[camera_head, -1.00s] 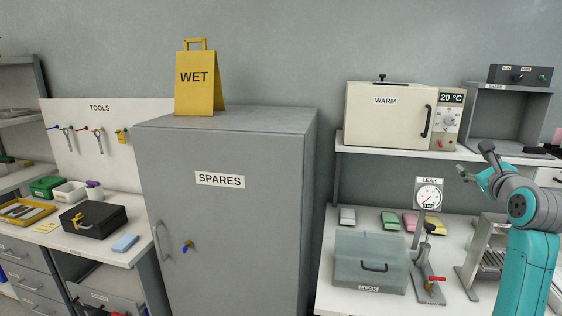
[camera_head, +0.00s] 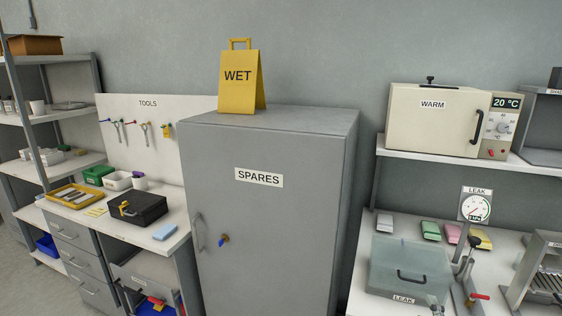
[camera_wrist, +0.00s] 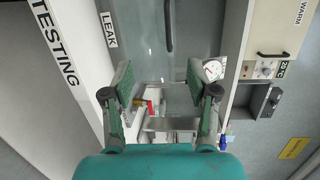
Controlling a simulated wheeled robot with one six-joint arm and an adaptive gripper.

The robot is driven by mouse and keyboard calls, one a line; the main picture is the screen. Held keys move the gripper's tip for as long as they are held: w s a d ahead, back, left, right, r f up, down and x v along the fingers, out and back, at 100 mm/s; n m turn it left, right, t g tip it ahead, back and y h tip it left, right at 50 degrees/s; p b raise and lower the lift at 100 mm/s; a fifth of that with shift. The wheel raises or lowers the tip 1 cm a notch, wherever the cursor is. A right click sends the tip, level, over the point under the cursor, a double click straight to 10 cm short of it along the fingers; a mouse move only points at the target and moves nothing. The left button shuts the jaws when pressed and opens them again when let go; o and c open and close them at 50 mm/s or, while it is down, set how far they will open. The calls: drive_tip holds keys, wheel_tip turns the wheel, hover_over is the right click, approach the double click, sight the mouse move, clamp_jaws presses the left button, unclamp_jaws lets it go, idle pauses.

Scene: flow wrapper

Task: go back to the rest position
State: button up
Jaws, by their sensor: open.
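My gripper (camera_wrist: 160,95) shows in the wrist view, with its two green-padded fingers spread apart and nothing between them. Beyond the fingers lies the testing bench with the LEAK box (camera_wrist: 180,30) and the pressure gauge (camera_wrist: 213,69). In the head view my gripper does not clearly show. The grey SPARES cabinet (camera_head: 262,230) stands shut in the middle of the head view, with a key in its lock.
A yellow WET sign (camera_head: 241,85) stands on the cabinet. A tool bench (camera_head: 160,245) with a black case (camera_head: 145,208) is at left. The WARM oven (camera_head: 425,125) sits on a shelf (camera_head: 450,163) at right, above the LEAK box (camera_head: 395,270).

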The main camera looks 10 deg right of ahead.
drive_tip(key=s+a+f+n+y, duration=0.1)
drive_tip(key=s+a+f+n, duration=0.45)
drive_tip(key=s+a, duration=0.35)
drive_tip(key=s+a+f+n+y, duration=0.2)
drive_tip(key=s+a+f+n, duration=0.35)
drive_tip(key=s+a, duration=0.3)
drive_tip(key=s+a+r+n+y, duration=0.1)
drive_tip(key=s+a+n, duration=0.1)
drive_tip(key=s+n, duration=0.2)
drive_tip(key=s+a+r+n+y, duration=0.1)
drive_tip(key=s+a+n, duration=0.2)
drive_tip(key=s, duration=0.7)
drive_tip(key=s+a+r+n+y, duration=0.1)
drive_tip(key=s+a+n, duration=0.1)
drive_tip(key=s+n, duration=0.3)
drive_tip(key=shift+s+a+r+g, duration=0.3)
drive_tip(key=shift+s+a+g, duration=0.1)
drive_tip(key=shift+s, duration=0.75)
